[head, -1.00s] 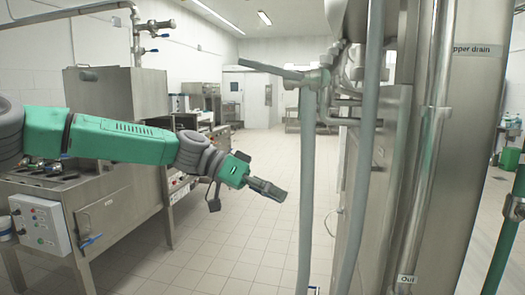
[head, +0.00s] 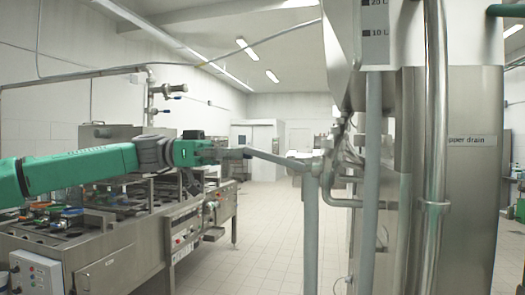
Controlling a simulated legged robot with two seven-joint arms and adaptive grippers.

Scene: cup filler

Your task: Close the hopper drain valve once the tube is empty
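The valve handle (head: 275,158) is a grey lever. It runs left from the valve body (head: 312,167) on top of a grey vertical pipe, sloping slightly down toward the valve. My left gripper (head: 232,153) is at the lever's free end and overlaps it; the fingers are small here, and I cannot tell whether they are shut on it. The hopper (head: 343,45) is at upper right, with a scale (head: 375,30) marked 20 L and 10 L. I cannot make out any liquid level beside it. A label reading "pper drain" (head: 471,140) is on the steel column. My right gripper is out of view.
A steel machine (head: 110,255) with a control box (head: 38,272) stands at left under my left arm. Vertical pipes (head: 434,120) stand at right. The tiled floor (head: 265,235) between is clear back to the far doors (head: 255,137).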

